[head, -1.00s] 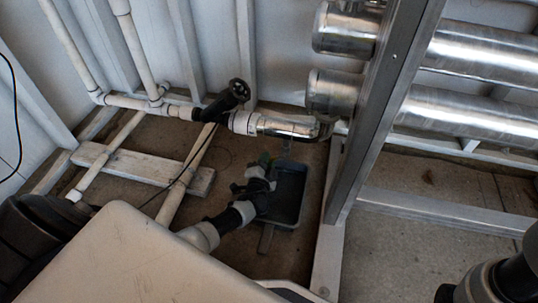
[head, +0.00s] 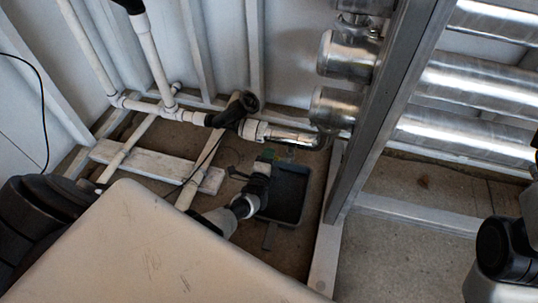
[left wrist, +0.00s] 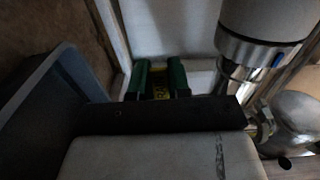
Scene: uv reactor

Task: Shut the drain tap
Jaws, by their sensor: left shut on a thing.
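My left gripper (head: 268,157) reaches down by the dark tray, below the steel pipe end, in the head view. Its green fingers also show in the left wrist view (left wrist: 158,80), close together with a small yellow piece (left wrist: 159,86) between them. The gripper is shut on this piece, which looks like part of the drain tap. The rest of the tap is hidden by the fingers and the dark hand, so I cannot tell its angle. My right arm shows at the lower right of the head view; its gripper is out of view.
The tray (head: 304,205) stands on the floor and also fills the left of the wrist view (left wrist: 35,105). A metal frame post (head: 385,105) and large steel cylinders (head: 465,85) stand to the right.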

